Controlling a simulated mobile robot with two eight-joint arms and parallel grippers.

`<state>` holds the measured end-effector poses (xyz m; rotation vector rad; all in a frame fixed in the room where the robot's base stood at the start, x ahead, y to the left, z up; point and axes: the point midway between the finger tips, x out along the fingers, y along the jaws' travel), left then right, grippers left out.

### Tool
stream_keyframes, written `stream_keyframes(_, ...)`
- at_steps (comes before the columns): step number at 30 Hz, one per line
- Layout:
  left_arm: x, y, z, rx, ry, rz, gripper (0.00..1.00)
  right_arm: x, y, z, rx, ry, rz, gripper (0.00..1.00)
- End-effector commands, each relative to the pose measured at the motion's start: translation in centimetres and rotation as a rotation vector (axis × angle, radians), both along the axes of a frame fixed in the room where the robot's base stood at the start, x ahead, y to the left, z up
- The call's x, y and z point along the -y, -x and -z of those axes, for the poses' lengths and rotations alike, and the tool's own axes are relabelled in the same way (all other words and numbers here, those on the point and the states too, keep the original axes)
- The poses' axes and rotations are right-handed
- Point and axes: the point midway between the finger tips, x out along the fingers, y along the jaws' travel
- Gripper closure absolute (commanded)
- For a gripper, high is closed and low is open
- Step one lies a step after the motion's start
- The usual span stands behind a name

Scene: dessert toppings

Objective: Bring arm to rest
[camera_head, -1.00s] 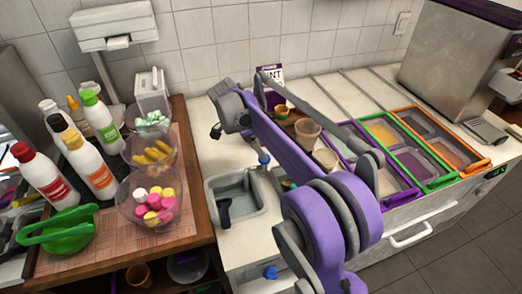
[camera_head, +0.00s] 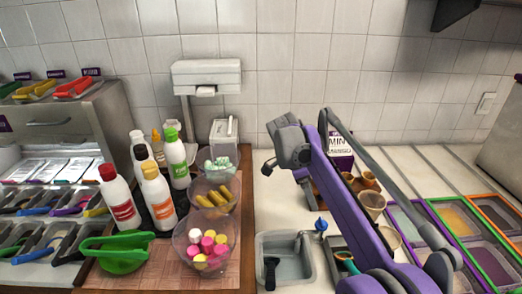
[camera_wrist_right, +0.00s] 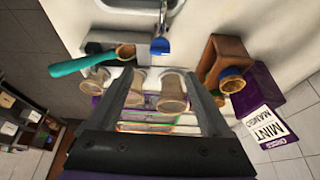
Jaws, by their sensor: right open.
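My right arm (camera_head: 362,210), purple and grey, comes in from the lower right in the head view and reaches over the white counter (camera_head: 276,205), its grey end near the mint box. In the right wrist view my right gripper (camera_wrist_right: 161,76) has two grey fingers spread apart, with nothing held between them. Beige cups (camera_wrist_right: 172,92) show behind and between the fingers; I cannot tell the distance to them. My left gripper is not in view.
A sink (camera_head: 291,262) with a blue-tipped faucet lies left of the arm. The mint box (camera_head: 338,148) and cups (camera_head: 372,203) stand behind it; colour-rimmed trays (camera_head: 460,220) are at right. Bottles (camera_head: 158,198) and glass bowls (camera_head: 204,262) crowd the wooden board at left.

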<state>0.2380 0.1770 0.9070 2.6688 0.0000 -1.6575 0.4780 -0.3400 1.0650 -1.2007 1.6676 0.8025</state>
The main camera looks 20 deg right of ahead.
Motion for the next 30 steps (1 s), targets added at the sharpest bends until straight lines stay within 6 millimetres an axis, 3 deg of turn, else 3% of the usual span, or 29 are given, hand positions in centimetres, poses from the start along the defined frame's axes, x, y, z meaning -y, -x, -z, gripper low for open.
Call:
stream_keyframes(5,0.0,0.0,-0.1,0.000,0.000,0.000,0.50,-0.5,0.5,0.0,-0.001,-0.013,-0.047,0.18)
stream_keyframes(8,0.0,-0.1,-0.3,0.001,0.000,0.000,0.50,-1.9,1.8,0.1,-0.003,-0.046,-0.181,0.18)
stream_keyframes(14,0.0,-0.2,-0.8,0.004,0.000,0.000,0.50,-6.7,7.2,1.8,0.001,-0.121,-0.669,0.18)
stream_keyframes(21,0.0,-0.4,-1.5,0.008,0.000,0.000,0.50,-12.0,15.2,6.5,0.030,-0.103,-1.289,0.18)
stream_keyframes(27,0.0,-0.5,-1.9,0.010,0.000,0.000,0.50,-15.1,20.9,11.1,0.051,-0.006,-1.695,0.18)
stream_keyframes(30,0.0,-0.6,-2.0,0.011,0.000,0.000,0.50,-15.9,22.5,12.7,0.055,0.039,-1.813,0.18)
